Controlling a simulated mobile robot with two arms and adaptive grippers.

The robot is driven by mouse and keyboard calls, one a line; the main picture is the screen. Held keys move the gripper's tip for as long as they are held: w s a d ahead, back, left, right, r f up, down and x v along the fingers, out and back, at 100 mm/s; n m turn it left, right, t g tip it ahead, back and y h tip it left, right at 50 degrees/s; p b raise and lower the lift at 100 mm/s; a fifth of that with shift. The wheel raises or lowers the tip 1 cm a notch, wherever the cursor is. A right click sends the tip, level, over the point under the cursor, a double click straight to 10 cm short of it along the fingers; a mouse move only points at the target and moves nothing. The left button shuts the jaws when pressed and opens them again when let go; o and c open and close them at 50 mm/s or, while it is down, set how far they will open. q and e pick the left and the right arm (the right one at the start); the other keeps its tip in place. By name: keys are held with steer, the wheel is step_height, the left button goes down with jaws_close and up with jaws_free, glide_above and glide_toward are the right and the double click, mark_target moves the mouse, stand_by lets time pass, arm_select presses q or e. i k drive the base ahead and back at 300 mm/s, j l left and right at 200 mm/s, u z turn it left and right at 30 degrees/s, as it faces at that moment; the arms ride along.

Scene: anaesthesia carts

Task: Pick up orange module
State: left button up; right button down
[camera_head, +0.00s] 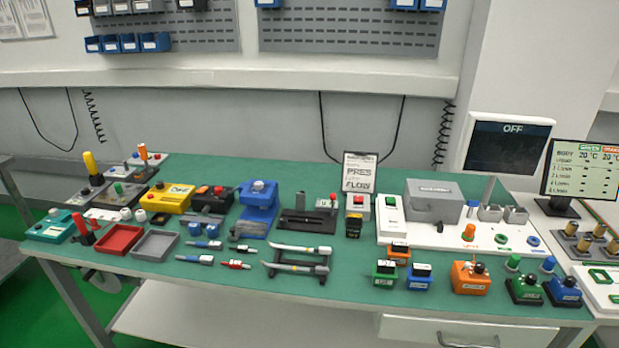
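A larger orange block (470,280) with a dark knob on top and a pale label on its front stands on the green table (335,225) at the front right. A smaller orange module (399,257) with a black top stands farther left, behind a green module (385,280) and a blue module (419,284) of similar size. The lower part of the smaller orange module is partly hidden by these two. I cannot tell which orange piece the task means. Neither of my grippers is in view.
A white panel (455,236) with a grey box (434,200) lies behind the modules. Green (524,292) and blue (563,293) blocks stand right of the larger orange one. A screen (506,143) reads OFF.

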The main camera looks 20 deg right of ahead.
mark_target(398, 253)
steer(key=z, duration=1.3)
steer(key=i+l, duration=0.1)
steer(key=l, duration=0.2)
steer(key=i+l, duration=0.1)
steer(key=l, duration=0.15)
steer(key=z, duration=0.05)
